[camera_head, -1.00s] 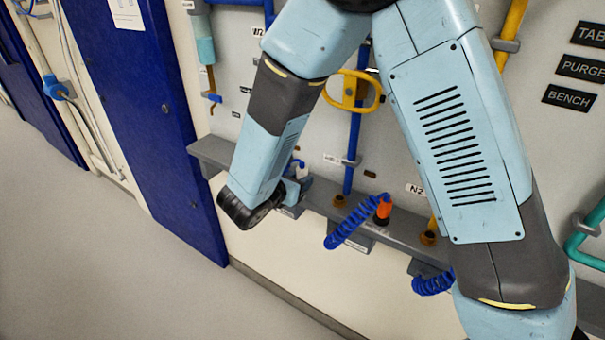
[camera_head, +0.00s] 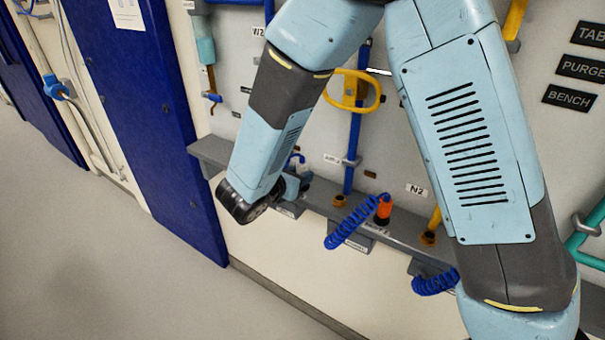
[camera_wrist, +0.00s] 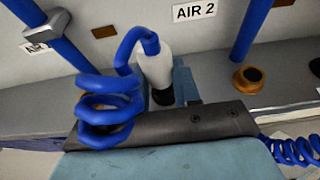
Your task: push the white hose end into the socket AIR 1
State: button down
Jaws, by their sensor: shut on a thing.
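The white hose end (camera_wrist: 154,66) stands nearly upright in the wrist view, with its blue coiled hose (camera_wrist: 108,112) looping down to the left. A dark ring shows at its lower end. My gripper (camera_wrist: 178,88) is shut on the white hose end, above or at the grey ledge. A label starting "AI" (camera_wrist: 36,48), partly covered by a blue pipe, is at the left; I cannot read its number. The AIR 1 socket is not clearly seen; my gripper hides the ledge below the hose end. In the head view my gripper (camera_head: 294,187) is small and partly hidden by my arm.
The AIR 2 label (camera_wrist: 194,11) is on the panel above right. A brass fitting (camera_wrist: 248,79) stands on the ledge (camera_wrist: 290,92) to the right. In the head view an orange hose end (camera_head: 383,207) with a blue coil sits further right. Blue pipes rise from the ledge.

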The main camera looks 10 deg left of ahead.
aim_at(299, 165)
jog(key=shift+r, duration=0.25)
dwell(0.3)
jog(key=shift+r, duration=2.95)
jog(key=shift+s+d, duration=0.1)
jog(key=shift+s, duration=0.1)
